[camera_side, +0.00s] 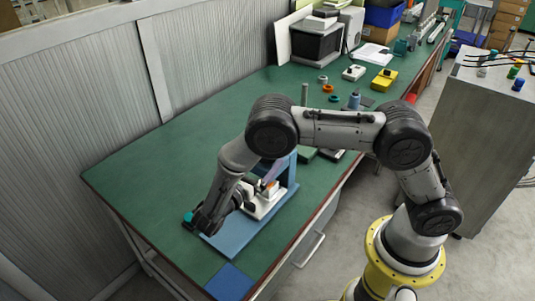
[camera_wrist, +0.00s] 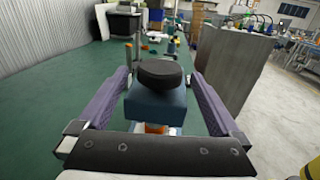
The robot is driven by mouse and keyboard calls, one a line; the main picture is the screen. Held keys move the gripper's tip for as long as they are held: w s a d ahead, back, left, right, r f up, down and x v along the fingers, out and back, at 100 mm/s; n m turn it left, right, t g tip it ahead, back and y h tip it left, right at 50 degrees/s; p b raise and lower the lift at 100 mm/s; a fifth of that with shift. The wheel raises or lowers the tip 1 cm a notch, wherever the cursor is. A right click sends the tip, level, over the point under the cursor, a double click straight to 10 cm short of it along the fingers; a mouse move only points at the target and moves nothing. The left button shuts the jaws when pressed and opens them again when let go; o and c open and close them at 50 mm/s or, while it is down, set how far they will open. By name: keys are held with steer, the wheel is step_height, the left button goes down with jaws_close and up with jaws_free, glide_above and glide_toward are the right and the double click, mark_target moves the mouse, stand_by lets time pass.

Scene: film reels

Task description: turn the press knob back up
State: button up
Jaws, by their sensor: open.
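The press is a blue block (camera_wrist: 157,105) topped by a round black knob (camera_wrist: 160,73) in the wrist view. My gripper (camera_wrist: 160,76) is open, with one purple finger on each side of the knob and a visible gap on both sides. I see no finger touching it. In the side view my gripper (camera_side: 271,172) is at the blue press frame (camera_side: 286,168), above its blue base plate (camera_side: 237,232). My arm hides the knob there. An orange and white part shows low under the block in the wrist view.
The green bench (camera_side: 140,180) is clear left of the press. Farther along it stand orange rings (camera_side: 329,88), a yellow box (camera_side: 384,80) and a dark machine (camera_side: 316,42). A blue square (camera_side: 229,282) lies at the near corner. A grey cabinet (camera_side: 485,130) stands right.

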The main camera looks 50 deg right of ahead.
steer(key=shift+w+d, duration=0.15)
steer(key=shift+d, duration=1.45)
steer(key=c, duration=1.4)
steer(key=shift+o, duration=0.2)
